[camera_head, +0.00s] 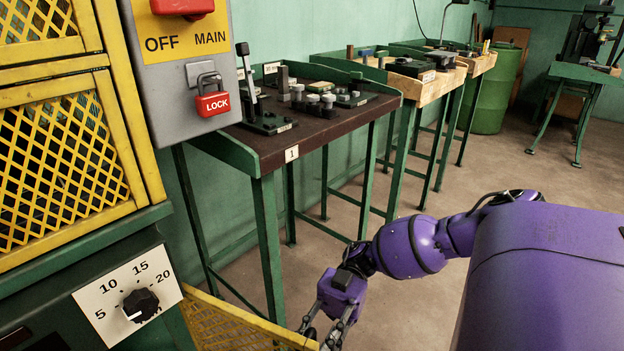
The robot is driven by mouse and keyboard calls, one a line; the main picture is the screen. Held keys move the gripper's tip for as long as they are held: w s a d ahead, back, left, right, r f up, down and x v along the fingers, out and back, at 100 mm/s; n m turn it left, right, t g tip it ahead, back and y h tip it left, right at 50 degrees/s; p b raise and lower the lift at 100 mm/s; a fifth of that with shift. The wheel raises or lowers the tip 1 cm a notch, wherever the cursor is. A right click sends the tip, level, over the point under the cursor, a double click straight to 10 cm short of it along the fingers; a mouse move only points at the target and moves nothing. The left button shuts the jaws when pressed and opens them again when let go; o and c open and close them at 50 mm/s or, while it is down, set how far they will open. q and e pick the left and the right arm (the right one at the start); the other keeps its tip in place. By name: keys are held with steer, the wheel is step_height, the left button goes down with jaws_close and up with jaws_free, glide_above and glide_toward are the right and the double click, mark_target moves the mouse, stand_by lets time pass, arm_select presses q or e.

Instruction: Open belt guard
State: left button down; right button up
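A yellow mesh panel (235,325) with a solid yellow rim, which looks like the belt guard, shows at the bottom edge. It stands out to the right from the green machine, below the dial, and its lower part is cut off by the frame. My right gripper (322,334), on the purple arm coming from the right, points down at the panel's right end. Its fingers are around or beside that end; I cannot tell whether they grip it, as the tips are partly hidden and near the frame edge. My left gripper is not in view.
A larger yellow mesh guard (66,158) fills the left. A grey switch box (182,75) with a red padlock (212,103) hangs beside it; a dial (141,304) sits below. Workbench 1 (318,132) stands behind, with more benches beyond. The floor (400,315) around my forearm is clear.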

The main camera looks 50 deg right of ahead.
steer(key=w+d, duration=0.2)
steer(key=d, duration=0.9)
steer(key=shift+w+d, duration=0.15)
steer(key=shift+d, duration=0.25)
